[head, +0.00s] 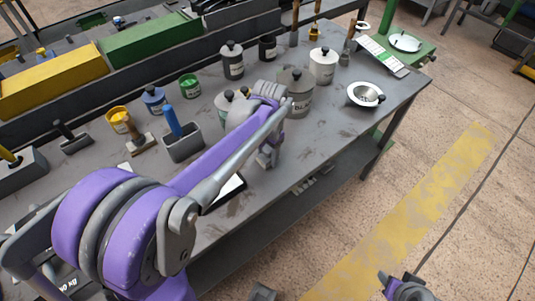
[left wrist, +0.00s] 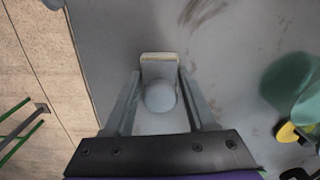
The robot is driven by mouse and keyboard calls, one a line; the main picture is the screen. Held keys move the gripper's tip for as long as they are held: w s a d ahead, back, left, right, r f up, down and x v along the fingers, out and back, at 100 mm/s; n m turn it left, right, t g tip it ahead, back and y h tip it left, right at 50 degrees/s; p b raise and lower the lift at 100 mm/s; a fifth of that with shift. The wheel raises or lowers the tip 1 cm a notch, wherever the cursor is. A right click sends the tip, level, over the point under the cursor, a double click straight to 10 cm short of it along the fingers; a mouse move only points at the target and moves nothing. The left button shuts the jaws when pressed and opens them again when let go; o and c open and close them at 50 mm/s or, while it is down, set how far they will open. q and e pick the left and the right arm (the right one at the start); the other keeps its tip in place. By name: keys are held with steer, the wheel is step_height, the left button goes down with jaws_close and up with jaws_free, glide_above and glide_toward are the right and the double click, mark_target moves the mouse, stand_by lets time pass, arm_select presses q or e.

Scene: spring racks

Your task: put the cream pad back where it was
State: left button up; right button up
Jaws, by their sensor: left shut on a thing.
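The pad (left wrist: 158,58) shows in the left wrist view as a pale block with a cream edge and a rounded grey knob, between my left gripper's fingers. My left gripper (left wrist: 160,90) is shut on it, over the grey bench top. In the head view my left gripper (head: 268,158) is above the bench near its front edge, and the pad is hidden or too small to make out there. I cannot tell whether the pad touches the bench. Part of my right gripper (head: 405,290) shows at the bottom edge, away from the bench; its fingers are unclear.
The grey bench (head: 330,130) holds several lidded pots behind my left gripper, including a large grey one (head: 296,92) and a white one (head: 323,65). A metal bowl (head: 366,95) stands to the right. A grey holder (head: 183,143) with a blue handle stands left. The bench's front right is clear.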

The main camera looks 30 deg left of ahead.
mark_target(268, 149)
arm_select(q)
steer(key=shift+f, duration=0.2)
steer(key=o, duration=1.3)
steer(key=shift+r, duration=0.1)
steer(key=shift+r, duration=0.25)
step_height(268, 149, up, 11)
steer(key=shift+d+r+p, duration=0.1)
steer(key=shift+r+p, duration=0.05)
steer(key=shift+p, duration=0.4)
steer(key=shift+d+r, duration=0.1)
steer(key=s+d+f+n+t, duration=0.1)
steer(key=s+d+f, duration=0.1)
steer(key=s, duration=0.3)
steer(key=s+d+f+n+t, duration=0.1)
steer(key=s+d+f+t, duration=0.1)
steer(key=s+f, duration=0.3)
steer(key=s+d+f+n+t, duration=0.1)
steer(key=s+d+f+t, duration=0.1)
steer(key=s+f, duration=0.2)
steer(key=shift+s+d+f, duration=0.1)
steer(key=shift+s+d, duration=0.05)
steer(key=shift+s, duration=0.45)
steer(key=shift+s+d, duration=0.1)
steer(key=shift+s, duration=0.45)
